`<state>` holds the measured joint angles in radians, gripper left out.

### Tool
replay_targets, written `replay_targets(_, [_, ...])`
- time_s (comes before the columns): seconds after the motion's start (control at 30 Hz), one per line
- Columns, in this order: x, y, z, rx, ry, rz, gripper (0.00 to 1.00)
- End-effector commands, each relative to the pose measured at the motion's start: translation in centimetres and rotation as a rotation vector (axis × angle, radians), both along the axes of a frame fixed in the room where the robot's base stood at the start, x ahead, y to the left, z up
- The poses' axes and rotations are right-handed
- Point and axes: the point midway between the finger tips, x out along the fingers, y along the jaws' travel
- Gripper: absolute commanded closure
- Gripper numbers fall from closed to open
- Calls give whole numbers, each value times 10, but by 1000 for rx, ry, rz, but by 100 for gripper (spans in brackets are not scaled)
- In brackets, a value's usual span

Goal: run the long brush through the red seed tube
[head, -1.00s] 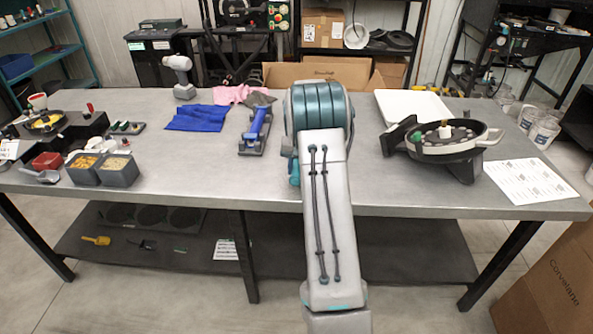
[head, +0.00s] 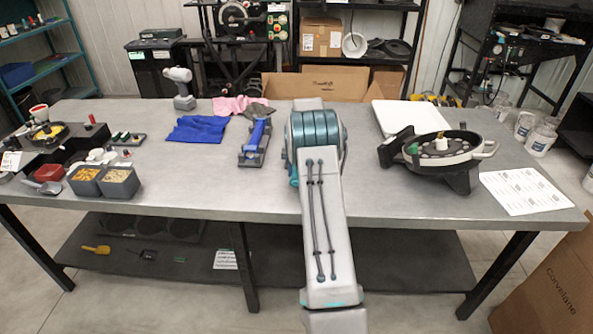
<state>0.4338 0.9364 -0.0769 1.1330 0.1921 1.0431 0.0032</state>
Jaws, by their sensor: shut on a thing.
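My arm rises through the middle of the head view and its teal joint covers part of the table (head: 370,190). My gripper is hidden behind the arm, so its fingers and anything in them do not show. I cannot make out the long brush or the red seed tube. A round seed meter (head: 468,157) with a black housing, a pale ring and a small green part sits in a dark stand on the right of the table.
A white tray (head: 393,113) and a printed sheet (head: 527,188) lie near the meter. Left of my arm are a blue-handled tool (head: 256,137), blue cloth (head: 198,128), pink cloth (head: 236,104), drill (head: 180,88), red bin (head: 49,172) and grain bins (head: 118,185). The front centre-left tabletop is clear.

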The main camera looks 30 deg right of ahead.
Motion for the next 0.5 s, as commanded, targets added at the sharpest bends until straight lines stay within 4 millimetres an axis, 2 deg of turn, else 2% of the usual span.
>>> replay_targets(0.5, [-37, 24, -1, -1, -1, 1, 90])
